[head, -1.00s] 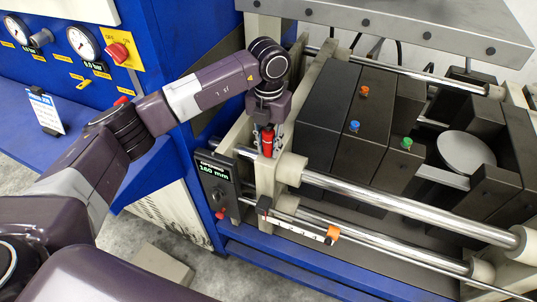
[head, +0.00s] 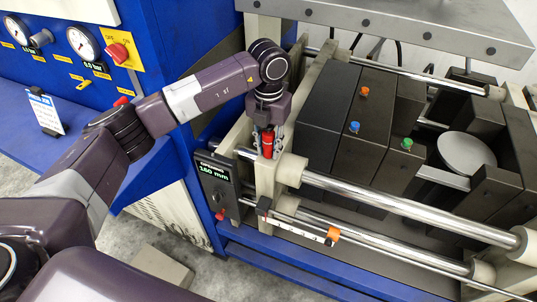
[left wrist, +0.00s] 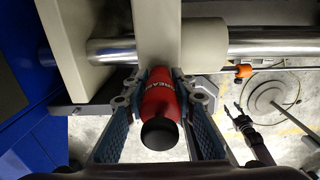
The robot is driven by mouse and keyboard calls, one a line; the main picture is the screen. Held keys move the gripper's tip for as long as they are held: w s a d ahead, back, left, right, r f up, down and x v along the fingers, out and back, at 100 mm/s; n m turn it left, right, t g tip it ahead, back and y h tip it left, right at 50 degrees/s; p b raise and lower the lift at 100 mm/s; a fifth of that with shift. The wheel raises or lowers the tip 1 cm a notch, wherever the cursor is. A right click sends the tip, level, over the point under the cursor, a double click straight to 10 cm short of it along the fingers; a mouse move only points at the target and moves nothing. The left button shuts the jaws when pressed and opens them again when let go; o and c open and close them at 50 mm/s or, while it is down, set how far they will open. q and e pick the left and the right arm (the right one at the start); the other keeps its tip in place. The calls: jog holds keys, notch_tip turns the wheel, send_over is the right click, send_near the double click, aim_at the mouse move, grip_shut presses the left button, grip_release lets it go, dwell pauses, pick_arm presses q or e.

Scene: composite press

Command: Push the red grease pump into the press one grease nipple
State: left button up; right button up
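The red grease pump (head: 267,143) is a small red cylinder held upright in the head view, against the cream press frame. In the left wrist view the pump (left wrist: 160,98) shows its black end cap toward the camera, and its far end meets the cream plate (left wrist: 159,30). My left gripper (head: 267,140) is shut on the pump, with a finger on each side (left wrist: 161,88). The grease nipple is hidden behind the pump and plate. A dark jointed shape in the left wrist view may be my right gripper (left wrist: 237,113), small and unclear.
A black display reading 160 mm (head: 215,175) sits left of the frame. Chrome rods (head: 400,210) run to the right from cream collars. A scale with an orange marker (head: 331,236) lies below. Dark press blocks (head: 325,110) stand right of my gripper.

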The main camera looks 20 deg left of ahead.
pick_arm(q)
jog(key=o, duration=0.4)
jog(key=shift+o, duration=0.2)
